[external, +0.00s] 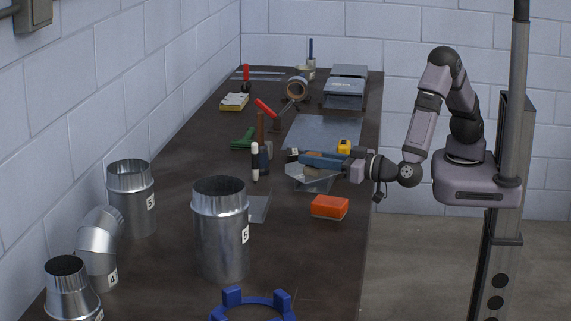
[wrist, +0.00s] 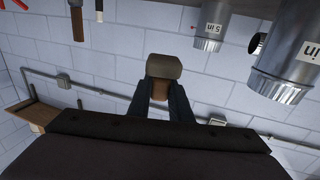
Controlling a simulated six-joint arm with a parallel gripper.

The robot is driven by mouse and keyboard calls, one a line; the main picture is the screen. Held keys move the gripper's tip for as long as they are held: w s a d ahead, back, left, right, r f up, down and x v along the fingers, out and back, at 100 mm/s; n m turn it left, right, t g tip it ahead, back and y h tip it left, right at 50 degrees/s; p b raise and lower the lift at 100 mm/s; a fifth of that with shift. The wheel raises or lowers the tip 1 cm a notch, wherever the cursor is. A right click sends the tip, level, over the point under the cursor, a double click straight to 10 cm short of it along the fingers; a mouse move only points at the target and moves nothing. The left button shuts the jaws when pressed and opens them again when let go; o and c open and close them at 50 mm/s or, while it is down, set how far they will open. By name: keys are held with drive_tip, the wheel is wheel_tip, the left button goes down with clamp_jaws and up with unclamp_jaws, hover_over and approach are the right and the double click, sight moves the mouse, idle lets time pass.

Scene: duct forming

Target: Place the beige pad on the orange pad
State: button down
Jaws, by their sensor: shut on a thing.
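My gripper (external: 306,159) reaches left over the table, roughly level, with its blue fingers above a bent sheet-metal piece. In the wrist view, my gripper (wrist: 161,95) is shut on a beige-brown block, which I take for the beige pad (wrist: 164,67). The block sticks out past the fingertips, and a browner part shows between the fingers. In the external view I cannot make the held pad out clearly. The orange pad (external: 329,207) lies flat on the table near its right edge, below and a little right of the gripper, apart from it. It is not seen in the wrist view.
The bent sheet-metal piece (external: 313,178) lies under the gripper. A yellow tape measure (external: 344,147) is close behind. A large metal duct (external: 221,230) stands left of the orange pad, and a blue ring (external: 252,304) lies in front. A yellow-white pad (external: 234,101) lies far left.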

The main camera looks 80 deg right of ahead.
drive_tip(key=h, duration=0.1)
hover_over(330, 201)
drive_tip(key=w+a, duration=0.1)
drive_tip(key=a, duration=0.2)
wheel_tip(330, 201, down, 2)
drive_tip(key=d+r+m+h, duration=0.1)
drive_tip(key=d+m, duration=0.1)
drive_tip(key=d, duration=0.1)
drive_tip(key=shift+g, duration=0.4)
drive_tip(key=shift+s+f+p, duration=0.15)
drive_tip(key=shift+f, duration=1.5)
drive_tip(key=shift+s+f+p, duration=0.15)
drive_tip(key=shift+f, duration=1.45)
drive_tip(key=shift+s+f+p, duration=0.15)
drive_tip(key=shift+f, duration=1.5)
drive_tip(key=shift+f, duration=0.1)
drive_tip(key=c, duration=2)
unclamp_jaws()
drive_tip(key=shift+f, duration=0.1)
drive_tip(key=o, duration=0.4)
drive_tip(key=shift+r, duration=0.2)
